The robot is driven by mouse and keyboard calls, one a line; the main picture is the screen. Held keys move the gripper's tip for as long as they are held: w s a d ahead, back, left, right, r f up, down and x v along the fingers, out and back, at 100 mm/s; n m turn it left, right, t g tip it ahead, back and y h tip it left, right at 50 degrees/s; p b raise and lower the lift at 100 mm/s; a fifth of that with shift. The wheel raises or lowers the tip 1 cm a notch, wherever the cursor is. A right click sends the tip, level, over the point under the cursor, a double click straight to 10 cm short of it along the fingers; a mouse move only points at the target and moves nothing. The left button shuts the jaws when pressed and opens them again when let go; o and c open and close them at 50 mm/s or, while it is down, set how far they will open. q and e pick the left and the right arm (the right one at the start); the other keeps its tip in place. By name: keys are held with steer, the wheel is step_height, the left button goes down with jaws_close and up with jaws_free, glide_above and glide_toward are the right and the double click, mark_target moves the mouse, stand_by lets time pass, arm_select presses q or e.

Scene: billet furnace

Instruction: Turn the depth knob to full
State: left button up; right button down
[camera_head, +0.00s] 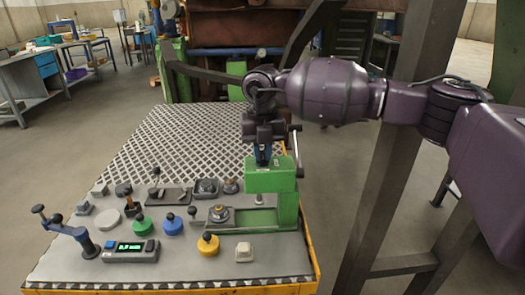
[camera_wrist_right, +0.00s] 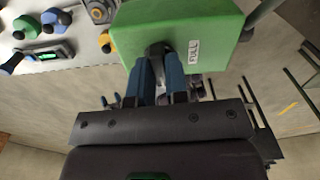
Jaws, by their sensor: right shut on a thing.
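The green press (camera_head: 270,180) stands at the right side of the table, with its head over a round metal piece on its base. A FULL label (camera_wrist_right: 194,52) shows on the green head in the right wrist view. My right gripper (camera_head: 263,158) points down at the top of the head. Its blue fingers also show in the right wrist view (camera_wrist_right: 166,68), shut on the dark depth knob (camera_wrist_right: 158,47), which they mostly hide. I cannot read which way the knob is turned. My left gripper is out of view.
The table (camera_head: 190,135) holds a digital readout (camera_head: 130,250), a blue clamp (camera_head: 75,235), and green, blue and yellow knobbed pieces in front of and left of the press. A lever (camera_head: 296,150) sticks up beside the head. A dark post (camera_head: 375,180) stands right of the table.

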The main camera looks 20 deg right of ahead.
steer(key=n+p, duration=0.1)
steer(key=n, duration=0.2)
steer(key=shift+r, duration=0.2)
steer(key=shift+n+p, duration=0.35)
steer(key=shift+n, duration=1.45)
steer(key=n, duration=0.2)
steer(key=shift+f+n+p, duration=0.1)
steer(key=shift+n+p, duration=0.2)
steer(key=n, duration=0.3)
steer(key=shift+n, duration=2.5)
